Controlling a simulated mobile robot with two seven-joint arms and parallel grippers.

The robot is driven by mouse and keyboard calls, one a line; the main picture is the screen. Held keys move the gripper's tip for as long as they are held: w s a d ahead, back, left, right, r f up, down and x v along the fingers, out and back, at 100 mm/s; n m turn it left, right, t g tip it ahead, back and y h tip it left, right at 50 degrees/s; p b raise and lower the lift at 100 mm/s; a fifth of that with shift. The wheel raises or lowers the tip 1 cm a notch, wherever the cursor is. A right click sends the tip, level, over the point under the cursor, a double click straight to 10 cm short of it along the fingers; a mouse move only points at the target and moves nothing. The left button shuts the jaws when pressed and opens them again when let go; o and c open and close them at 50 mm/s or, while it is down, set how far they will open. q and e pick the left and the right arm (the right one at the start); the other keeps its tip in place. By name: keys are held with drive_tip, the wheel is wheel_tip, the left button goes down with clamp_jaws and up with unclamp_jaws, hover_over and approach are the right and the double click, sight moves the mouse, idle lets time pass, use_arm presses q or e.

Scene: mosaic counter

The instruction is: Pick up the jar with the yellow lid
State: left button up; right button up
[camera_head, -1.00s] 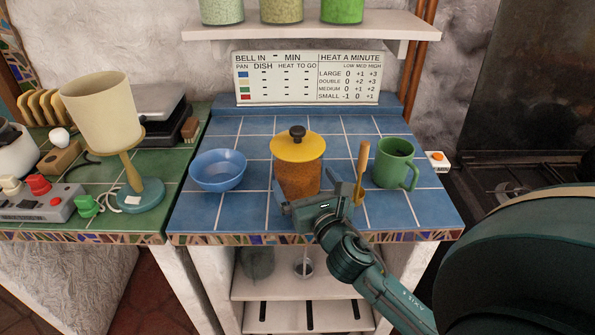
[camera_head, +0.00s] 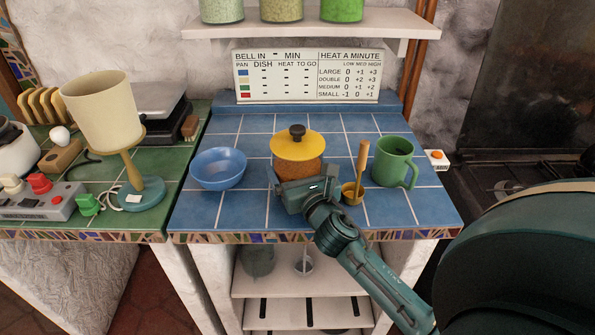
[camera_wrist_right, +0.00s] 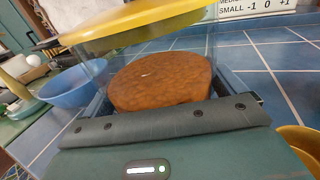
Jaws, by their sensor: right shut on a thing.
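The jar with the yellow lid (camera_head: 298,148) stands upright on the blue tiled counter, a dark knob on its lid and orange-brown contents below. My right gripper (camera_head: 298,182) is in front of it and shut on its sides; the gripper's body hides the jar's lower part in the head view. In the right wrist view, the jar's clear wall and brown contents (camera_wrist_right: 162,82) fill the space between the fingers (camera_wrist_right: 168,95), with the yellow lid (camera_wrist_right: 135,22) above. I see no gap under the jar. My left gripper is not in view.
A blue bowl (camera_head: 218,168) stands left of the jar. A sign (camera_head: 307,77) stands behind. The counter's front left is clear.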

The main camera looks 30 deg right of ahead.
drive_tip(key=c, duration=0.4)
drive_tip(key=shift+r, duration=0.2)
drive_tip(key=shift+c, duration=0.3)
